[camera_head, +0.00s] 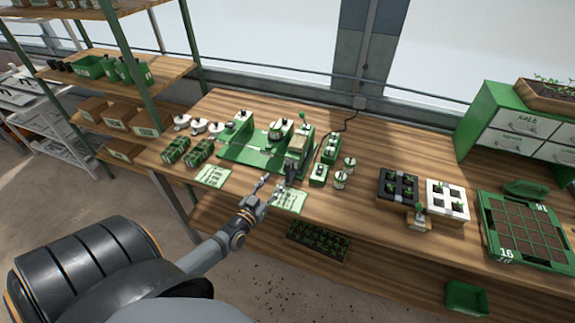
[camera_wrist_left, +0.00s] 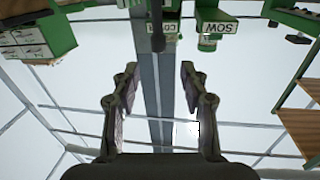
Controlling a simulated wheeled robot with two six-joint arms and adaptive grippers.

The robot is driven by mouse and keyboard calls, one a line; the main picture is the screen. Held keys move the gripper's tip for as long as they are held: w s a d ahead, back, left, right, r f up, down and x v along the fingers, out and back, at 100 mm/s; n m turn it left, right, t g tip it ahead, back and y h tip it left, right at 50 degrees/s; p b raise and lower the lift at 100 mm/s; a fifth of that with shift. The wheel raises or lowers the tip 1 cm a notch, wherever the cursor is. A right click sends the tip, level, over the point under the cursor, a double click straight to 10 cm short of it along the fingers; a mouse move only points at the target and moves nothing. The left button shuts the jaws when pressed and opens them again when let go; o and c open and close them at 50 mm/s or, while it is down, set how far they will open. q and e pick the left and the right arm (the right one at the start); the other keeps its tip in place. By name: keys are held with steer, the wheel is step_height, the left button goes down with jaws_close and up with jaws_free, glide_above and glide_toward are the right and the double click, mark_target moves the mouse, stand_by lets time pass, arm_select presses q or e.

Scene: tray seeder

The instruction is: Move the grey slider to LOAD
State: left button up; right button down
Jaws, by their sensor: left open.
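My left gripper (camera_head: 278,181) is open at the front of the green seeder machine (camera_head: 236,153), over the bench's front part. In the left wrist view its two fingers (camera_wrist_left: 157,92) stand apart with nothing between them. That view is upside down and shows a green box with a SOW label (camera_wrist_left: 217,28) and a dark knobbed rod (camera_wrist_left: 157,32) beyond the fingertips. I cannot pick out the grey slider or a LOAD mark for certain; the gripper covers part of the machine's front right. My right gripper is not in view.
Printed cards (camera_head: 213,176) lie in front of the machine. Green seed packs (camera_head: 175,150) stand at its left, small jars (camera_head: 340,179) at its right. A black tray (camera_head: 383,193) and a white tray (camera_head: 431,203) stand farther right.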

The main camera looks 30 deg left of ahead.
mark_target(286, 168)
arm_select(q)
steer(key=w, duration=0.3)
steer(key=w+b, duration=0.1)
steer(key=w, duration=0.2)
steer(key=w+b, duration=0.1)
steer(key=w, duration=0.2)
steer(key=shift+w+a+f, duration=0.15)
steer(key=shift+w+a, duration=0.15)
steer(key=shift+w, duration=0.45)
steer(key=shift+c, duration=0.2)
jaws_close()
